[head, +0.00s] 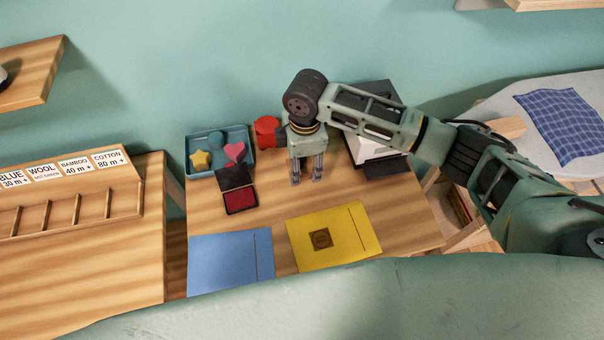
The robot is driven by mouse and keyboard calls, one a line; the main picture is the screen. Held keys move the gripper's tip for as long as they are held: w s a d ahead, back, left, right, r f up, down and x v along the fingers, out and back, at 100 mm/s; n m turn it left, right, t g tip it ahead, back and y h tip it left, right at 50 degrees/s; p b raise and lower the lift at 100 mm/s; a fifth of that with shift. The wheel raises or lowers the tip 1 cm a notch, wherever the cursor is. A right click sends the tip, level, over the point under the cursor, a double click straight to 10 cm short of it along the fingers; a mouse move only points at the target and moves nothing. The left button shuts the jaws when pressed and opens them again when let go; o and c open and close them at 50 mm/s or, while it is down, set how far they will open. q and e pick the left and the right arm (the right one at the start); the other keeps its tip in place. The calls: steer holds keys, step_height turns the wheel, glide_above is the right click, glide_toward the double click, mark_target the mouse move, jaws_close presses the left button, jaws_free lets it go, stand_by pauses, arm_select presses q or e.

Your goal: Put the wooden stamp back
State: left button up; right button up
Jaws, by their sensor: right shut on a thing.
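My right gripper (306,178) points down over the table, between the ink pad and the dark-and-white device. Its fingers are shut on the wooden stamp, which is hard to make out against the wood of the table. An open ink pad (240,199) with a red face lies to its left. A teal tray (190,165) at the back left holds a yellow star, a pink heart and a round teal piece. A yellow sheet (345,215) with a flat-looking brown square mark (320,238) lies in front of the gripper. My left gripper is out of view.
A blue sheet (222,262) lies at the front left. A red object (267,130) stands between the tray and my gripper. The dark-and-white device (370,150) stands behind my right arm. A wooden rack (75,215) with fabric labels is at the left.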

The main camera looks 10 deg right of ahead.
mark_target(302, 174)
steer(key=shift+f, duration=0.95)
step_height(302, 174, down, 3)
steer(key=shift+f+p, duration=0.1)
steer(key=shift+p, duration=0.25)
steer(key=shift+f, duration=0.25)
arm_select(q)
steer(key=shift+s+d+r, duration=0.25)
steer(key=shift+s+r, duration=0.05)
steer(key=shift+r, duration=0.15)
arm_select(e)
steer(key=shift+f, duration=0.2)
steer(key=o, duration=1.2)
steer(key=shift+c, duration=0.2)
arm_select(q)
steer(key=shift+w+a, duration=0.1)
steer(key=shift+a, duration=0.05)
arm_select(e)
steer(key=shift+r, duration=0.1)
